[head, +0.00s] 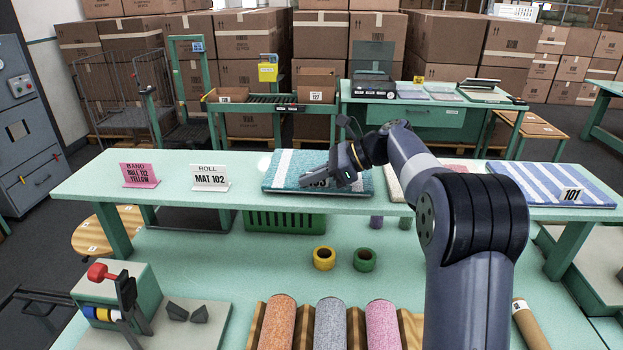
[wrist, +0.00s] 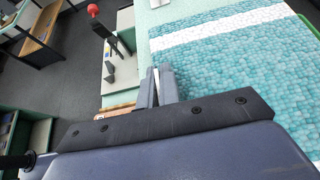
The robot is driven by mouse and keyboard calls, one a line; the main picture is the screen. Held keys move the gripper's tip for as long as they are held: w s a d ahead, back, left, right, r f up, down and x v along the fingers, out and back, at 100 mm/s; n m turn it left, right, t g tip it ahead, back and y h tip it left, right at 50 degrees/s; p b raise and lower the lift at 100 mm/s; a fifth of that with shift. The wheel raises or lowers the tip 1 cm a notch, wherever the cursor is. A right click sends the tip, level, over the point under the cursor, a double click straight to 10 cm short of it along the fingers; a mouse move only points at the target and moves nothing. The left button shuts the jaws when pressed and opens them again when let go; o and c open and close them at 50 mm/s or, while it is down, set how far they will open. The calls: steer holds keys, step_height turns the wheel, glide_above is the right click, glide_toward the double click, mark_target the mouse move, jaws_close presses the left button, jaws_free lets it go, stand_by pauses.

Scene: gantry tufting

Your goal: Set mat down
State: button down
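The teal mat (head: 290,168) with a white stripe near its left end is level at the middle of the long bench (head: 95,180); I cannot tell whether it rests on it or hangs just above. My gripper (head: 335,182) is over the mat's front part, and hides some of a white number tag (head: 315,183) there. In the wrist view the teal mat (wrist: 240,70) spreads to the right of my gripper (wrist: 158,86). The fingers are nearly together, with a thin white sliver between them that looks like the tag. The mat's right end is partly behind my arm.
A blue striped mat (head: 540,183) tagged 101 lies at the right end. A pale mat shows behind my arm. Tape rolls and rolls of material are on the nearer, lower table.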

steer(key=shift+f, duration=0.4)
steer(key=c, duration=2.1)
jaws_free()
steer(key=shift+f, duration=0.15)
steer(key=o, duration=0.5)
steer(key=shift+c, duration=0.2)
steer(key=b+v, duration=0.1)
steer(key=v, duration=1.1)
